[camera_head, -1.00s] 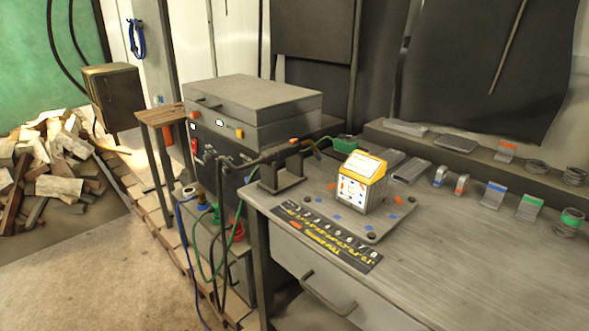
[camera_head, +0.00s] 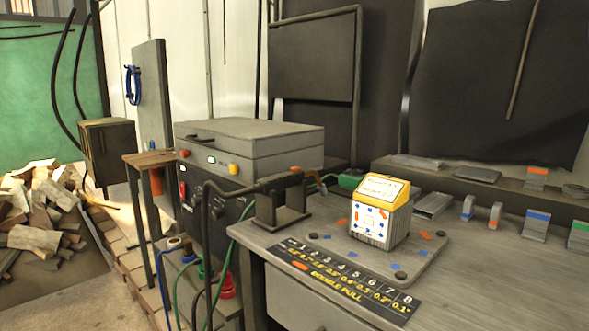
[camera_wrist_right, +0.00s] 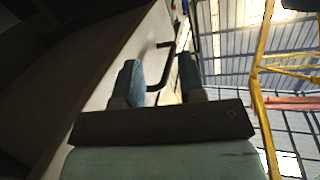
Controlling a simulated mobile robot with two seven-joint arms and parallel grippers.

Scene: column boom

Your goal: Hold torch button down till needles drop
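A dark welding torch (camera_head: 283,180) rests on a black stand (camera_head: 281,213) at the bench's left end, its cable running left and down. Its button is too small to make out. A grey welding machine (camera_head: 216,192) with coloured knobs stands left of the bench; no needles can be made out on it. My right gripper (camera_wrist_right: 162,88) shows only in the right wrist view. Its two blue-tipped fingers are apart with nothing between them, and a dark bent handle (camera_wrist_right: 165,68) lies beyond. My left gripper is in neither current view.
A yellow-topped white box (camera_head: 380,215) stands on a plate on the grey bench (camera_head: 480,265). A black numbered strip (camera_head: 340,280) lies in front. Several small metal pieces line the back right. Cables hang left of the bench.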

